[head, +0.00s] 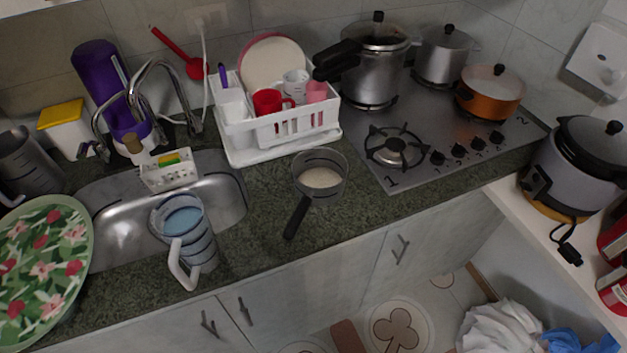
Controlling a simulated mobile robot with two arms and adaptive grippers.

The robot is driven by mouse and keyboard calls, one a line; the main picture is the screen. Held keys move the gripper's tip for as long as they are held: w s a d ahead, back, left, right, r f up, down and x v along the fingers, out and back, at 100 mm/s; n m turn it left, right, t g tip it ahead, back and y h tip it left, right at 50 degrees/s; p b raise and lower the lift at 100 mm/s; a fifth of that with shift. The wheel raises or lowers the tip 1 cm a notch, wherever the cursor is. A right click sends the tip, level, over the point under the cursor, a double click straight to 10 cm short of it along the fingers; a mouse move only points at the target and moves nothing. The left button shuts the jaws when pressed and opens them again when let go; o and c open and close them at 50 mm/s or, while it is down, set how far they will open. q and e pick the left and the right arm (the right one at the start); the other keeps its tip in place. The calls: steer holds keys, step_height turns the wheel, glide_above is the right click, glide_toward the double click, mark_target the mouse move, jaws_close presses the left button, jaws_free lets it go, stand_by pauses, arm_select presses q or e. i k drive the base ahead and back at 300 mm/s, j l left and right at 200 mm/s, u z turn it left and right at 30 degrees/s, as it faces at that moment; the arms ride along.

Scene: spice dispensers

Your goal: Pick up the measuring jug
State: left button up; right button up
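A clear, blue-tinted jug (199,241) with dark bands around it and a pale handle stands at the front edge of the sink. Its handle points toward the front of the counter, and its inside looks light blue. A grey jug (30,160) with marks on its side stands at the far left, behind a floral plate; its lower part is partly hidden. I cannot tell for sure which of the two is the measuring jug. Neither of my grippers shows in the head view, and nothing is touching either jug.
A steel sink (228,192) lies behind the clear jug, with a floral plate (42,262) to the left. A dark-handled pan (320,177) sits to the right. A white dish rack (236,141) and the stove (425,120) are behind. Counter between jug and pan is clear.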

mark_target(182, 218)
steer(key=u, duration=1)
